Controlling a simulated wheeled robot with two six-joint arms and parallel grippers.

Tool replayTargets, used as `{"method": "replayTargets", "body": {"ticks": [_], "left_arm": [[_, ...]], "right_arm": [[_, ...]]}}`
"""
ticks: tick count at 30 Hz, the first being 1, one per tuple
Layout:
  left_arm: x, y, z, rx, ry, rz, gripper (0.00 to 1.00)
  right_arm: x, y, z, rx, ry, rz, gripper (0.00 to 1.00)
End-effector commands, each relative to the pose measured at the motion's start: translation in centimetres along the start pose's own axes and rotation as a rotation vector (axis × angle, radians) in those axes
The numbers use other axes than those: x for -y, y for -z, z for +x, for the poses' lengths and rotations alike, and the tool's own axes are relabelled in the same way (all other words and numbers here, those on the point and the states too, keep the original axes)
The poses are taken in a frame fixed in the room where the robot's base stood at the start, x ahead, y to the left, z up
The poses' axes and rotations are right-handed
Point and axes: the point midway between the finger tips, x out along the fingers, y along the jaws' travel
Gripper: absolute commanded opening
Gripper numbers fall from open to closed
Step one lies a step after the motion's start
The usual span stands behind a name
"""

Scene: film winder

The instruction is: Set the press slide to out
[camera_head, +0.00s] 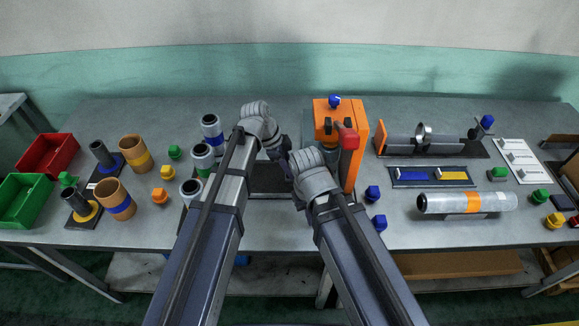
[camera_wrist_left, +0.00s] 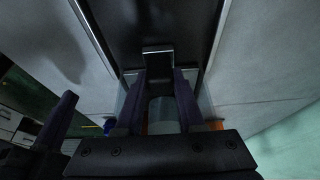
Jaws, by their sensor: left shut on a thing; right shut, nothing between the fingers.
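The orange press (camera_head: 322,112) stands at the back of the bench, with a red-tipped lever on its right side. Its dark slide (camera_head: 262,182) lies low at the press's left, partly hidden by my arms. In the left wrist view the slide (camera_wrist_left: 150,22) is a dark flat plate between pale rails, with a small grey upright tab. My left gripper (camera_wrist_left: 160,100) is shut on the slide's grey handle piece by that tab. My right gripper (camera_head: 288,170) is shut and empty, close beside the left one; its fingertips are partly hidden.
Printed cylinders (camera_head: 212,130) and orange cups (camera_head: 116,196) stand on the left. Blue knobs (camera_head: 373,193) sit right of the press. A roller stand (camera_head: 435,150) and a silver roll (camera_head: 440,203) lie further right. Red and green bins (camera_head: 22,200) are at the far left.

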Motion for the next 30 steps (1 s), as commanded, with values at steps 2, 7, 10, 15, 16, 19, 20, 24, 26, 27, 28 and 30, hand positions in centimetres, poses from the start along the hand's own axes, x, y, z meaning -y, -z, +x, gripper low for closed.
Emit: {"method": "replayTargets", "body": {"ticks": [2, 7, 10, 15, 16, 19, 20, 24, 26, 27, 28, 30], "left_arm": [[-0.01, -0.01, 0.00, 0.000, 0.000, 0.000, 0.00], [-0.01, -0.01, 0.00, 0.000, 0.000, 0.000, 0.00], [-0.01, -0.01, 0.00, 0.000, 0.000, 0.000, 0.00], [-0.01, -0.01, 0.00, 0.000, 0.000, 0.000, 0.00], [-0.01, -0.01, 0.00, 0.000, 0.000, 0.000, 0.00], [-0.02, -0.01, 0.00, 0.000, 0.000, 0.000, 0.00], [-0.02, -0.01, 0.00, 0.000, 0.000, 0.000, 0.00], [-0.02, -0.02, 0.00, 0.000, 0.000, 0.000, 0.00], [-0.01, -0.01, 0.00, 0.000, 0.000, 0.000, 0.00], [-0.01, -0.01, 0.00, 0.000, 0.000, 0.000, 0.00], [-0.01, -0.01, 0.00, 0.000, 0.000, 0.000, 0.00], [-0.01, -0.01, 0.00, 0.000, 0.000, 0.000, 0.00]], "right_arm": [[0.00, 0.00, 0.00, 0.000, 0.000, 0.000, 0.00], [0.00, 0.00, 0.00, 0.000, 0.000, 0.000, 0.00], [0.00, 0.00, 0.01, 0.000, 0.000, 0.000, 0.00], [0.00, 0.00, 0.01, 0.000, 0.000, 0.000, 0.00], [0.00, 0.00, 0.01, 0.000, 0.000, 0.000, 0.00], [0.00, 0.00, 0.01, 0.000, 0.000, 0.000, 0.00], [0.00, 0.00, 0.01, 0.000, 0.000, 0.000, 0.00], [0.00, 0.00, 0.01, 0.000, 0.000, 0.000, 0.00], [0.00, 0.00, 0.01, 0.000, 0.000, 0.000, 0.00], [0.00, 0.00, 0.01, 0.000, 0.000, 0.000, 0.00], [0.00, 0.00, 0.01, 0.000, 0.000, 0.000, 0.00], [0.00, 0.00, 0.01, 0.000, 0.000, 0.000, 0.00]]}}
